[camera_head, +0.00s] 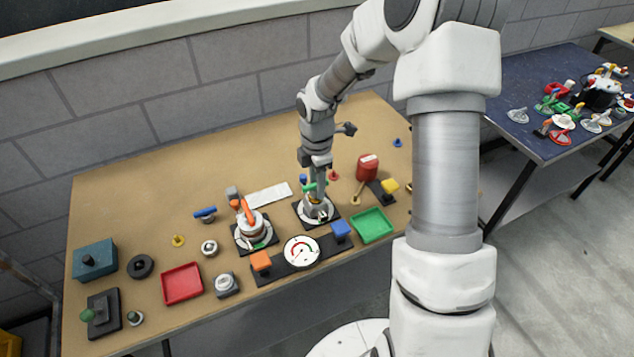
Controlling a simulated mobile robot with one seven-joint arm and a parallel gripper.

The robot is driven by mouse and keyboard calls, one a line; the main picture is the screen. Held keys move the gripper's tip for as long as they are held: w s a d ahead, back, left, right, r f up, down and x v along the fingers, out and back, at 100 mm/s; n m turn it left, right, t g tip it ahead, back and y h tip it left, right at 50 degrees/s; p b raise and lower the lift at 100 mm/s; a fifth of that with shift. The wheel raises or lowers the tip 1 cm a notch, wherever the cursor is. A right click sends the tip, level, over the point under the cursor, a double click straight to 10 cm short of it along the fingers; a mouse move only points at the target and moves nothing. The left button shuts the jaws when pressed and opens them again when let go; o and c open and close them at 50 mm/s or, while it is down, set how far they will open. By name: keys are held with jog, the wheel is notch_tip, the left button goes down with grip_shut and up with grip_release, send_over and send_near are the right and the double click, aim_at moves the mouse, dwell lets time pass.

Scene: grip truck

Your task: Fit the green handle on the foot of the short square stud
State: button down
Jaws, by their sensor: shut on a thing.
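My gripper (318,193) points down over a dark square plate (301,214) right of the table's middle. It is shut on the green handle (309,187), of which only a small part shows beside the fingers. Just below, a white round fitting (318,211) sits on that plate. The fingers hide its upper part, so I cannot tell whether the handle touches it. I cannot make out the short square stud or its foot for certain from this distance.
Close left stands a white fitting with an orange handle (247,212). In front are a gauge (302,252), a blue block (341,229) and a green tray (372,225). A red can (367,167) stands right. A red tray (182,284) lies left.

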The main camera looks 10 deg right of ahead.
jog(key=shift+f, duration=0.2)
dwell(0.4)
jog(key=shift+c, duration=0.5)
grip_release()
notch_tip(320, 180, up, 8)
jog(key=p, duration=0.6)
jog(key=shift+f+p, duration=0.2)
jog(key=shift+p, duration=0.1)
